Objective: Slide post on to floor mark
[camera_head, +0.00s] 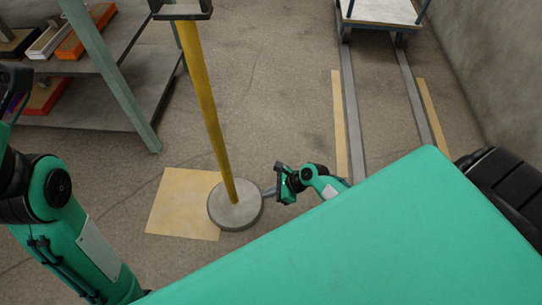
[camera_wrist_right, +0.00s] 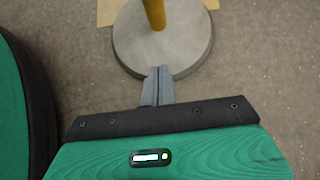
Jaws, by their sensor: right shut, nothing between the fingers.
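The post is a yellow pole (camera_head: 207,105) on a round grey base (camera_head: 236,215), standing upright. The floor mark is a tan square (camera_head: 178,205) to the left of the base, and the base overlaps its right edge. My right gripper (camera_head: 268,192) is low beside the right side of the base. In the right wrist view its shut fingers (camera_wrist_right: 158,84) are at the near rim of the base (camera_wrist_right: 160,55), touching it or very close. A corner of the tan mark (camera_wrist_right: 112,12) shows beyond the base. My left arm is at the left; its gripper is not clearly visible.
A shelf (camera_head: 110,95) with orange and white boxes stands at the upper left. A cart (camera_head: 382,12) stands on grey rails (camera_head: 352,110) at the upper right, flanked by tan strips (camera_head: 339,120). A wall is at the right. Floor left of the mark is clear.

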